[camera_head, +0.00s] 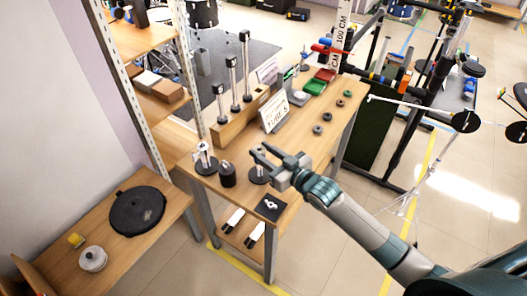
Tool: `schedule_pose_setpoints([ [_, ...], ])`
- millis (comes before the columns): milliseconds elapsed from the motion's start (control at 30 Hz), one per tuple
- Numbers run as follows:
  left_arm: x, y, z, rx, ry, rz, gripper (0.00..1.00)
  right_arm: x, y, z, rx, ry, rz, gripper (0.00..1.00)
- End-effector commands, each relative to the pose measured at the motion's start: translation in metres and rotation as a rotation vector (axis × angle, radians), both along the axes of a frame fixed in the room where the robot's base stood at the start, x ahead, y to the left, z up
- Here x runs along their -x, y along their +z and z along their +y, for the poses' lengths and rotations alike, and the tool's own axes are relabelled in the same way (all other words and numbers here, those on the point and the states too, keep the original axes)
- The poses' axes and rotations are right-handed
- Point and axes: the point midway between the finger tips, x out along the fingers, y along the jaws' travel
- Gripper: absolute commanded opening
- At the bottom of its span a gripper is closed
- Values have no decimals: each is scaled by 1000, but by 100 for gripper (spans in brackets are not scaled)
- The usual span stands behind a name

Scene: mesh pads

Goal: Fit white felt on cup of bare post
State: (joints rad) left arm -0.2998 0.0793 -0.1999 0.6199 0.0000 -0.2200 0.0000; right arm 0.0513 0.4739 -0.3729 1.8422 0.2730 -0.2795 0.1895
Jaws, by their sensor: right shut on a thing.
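My right gripper (259,153) reaches in from the lower right over the near end of the wooden table. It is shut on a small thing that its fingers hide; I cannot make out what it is. Just below it stands a round dark base (258,176), its upper part hidden by the gripper. To its left a post (203,150) with a pale top stands on another round dark base. A black cylinder (227,175) stands between the two. A small white piece (271,205) shows on a black square pad (269,212). My left gripper is out of view.
A sign card (274,113) and a wooden block with upright posts (232,116) stand behind. Several dark rings (327,116) lie along the table's right side. Green and red trays (314,87) are farther back. Two black-and-white items (255,235) lie on the lower shelf.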

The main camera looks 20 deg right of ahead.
Motion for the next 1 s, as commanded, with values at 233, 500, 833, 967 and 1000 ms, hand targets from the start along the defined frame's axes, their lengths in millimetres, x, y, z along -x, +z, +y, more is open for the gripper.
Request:
schedule_pose_setpoints([
  [233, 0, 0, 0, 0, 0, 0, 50, 0, 0, 0, 0, 0, 0, 47],
  [500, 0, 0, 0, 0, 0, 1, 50, 0, 0, 0, 0, 0, 0, 52],
  [833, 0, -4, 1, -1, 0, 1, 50, 13, 0, -5, -1, 0, 1, 52],
  [967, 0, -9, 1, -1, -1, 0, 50, 28, 2, -12, 2, 0, 1, 52],
  [1000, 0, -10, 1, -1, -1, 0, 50, 33, 3, -14, 1, 1, 1, 52],
])
